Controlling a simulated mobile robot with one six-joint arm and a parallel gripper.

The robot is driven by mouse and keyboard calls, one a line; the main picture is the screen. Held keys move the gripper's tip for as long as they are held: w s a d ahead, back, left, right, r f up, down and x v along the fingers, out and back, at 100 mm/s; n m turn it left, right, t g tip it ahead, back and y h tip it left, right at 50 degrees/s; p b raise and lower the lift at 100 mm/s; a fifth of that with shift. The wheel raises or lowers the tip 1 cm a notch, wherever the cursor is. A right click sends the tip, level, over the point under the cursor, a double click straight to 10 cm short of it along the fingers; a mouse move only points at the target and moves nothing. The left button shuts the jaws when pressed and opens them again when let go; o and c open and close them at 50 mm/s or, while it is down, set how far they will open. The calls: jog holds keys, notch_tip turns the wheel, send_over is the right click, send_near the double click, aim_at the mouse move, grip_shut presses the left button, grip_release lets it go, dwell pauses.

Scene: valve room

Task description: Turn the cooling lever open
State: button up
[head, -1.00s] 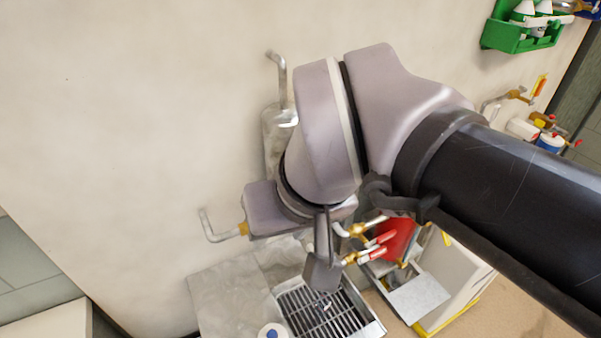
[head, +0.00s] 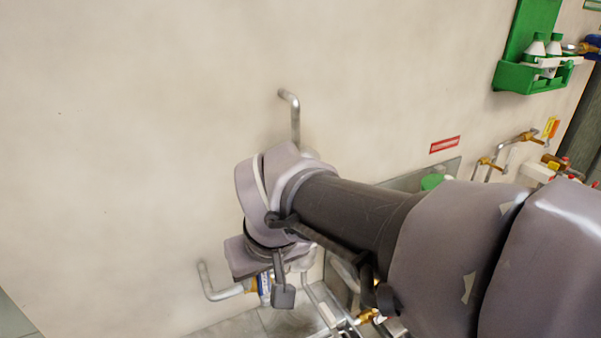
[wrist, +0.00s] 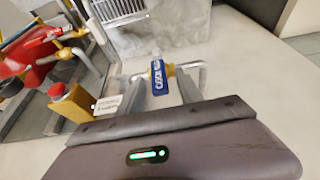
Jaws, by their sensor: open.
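A blue lever handle with white lettering (wrist: 159,76), which I take to be the cooling lever, shows in the wrist view. It sits on a yellow valve body on a grey pipe. In the head view a small part of the blue handle (head: 264,286) shows beside the pipe elbow, mostly behind my wrist. My gripper (wrist: 161,84) is open, with one finger on each side of the blue handle in the picture. I cannot tell whether the fingers touch it or how deep it lies between them.
In the wrist view, red fittings with brass pipes (wrist: 38,48) and a yellow post with a red top (wrist: 72,102) stand left. A drain grate (wrist: 120,10) is at the top. In the head view, a green bottle rack (head: 535,75) hangs upper right; the left wall is bare.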

jog(key=shift+w+f, duration=0.1)
jog(key=shift+f, duration=0.2)
grip_shut()
dwell(1.3)
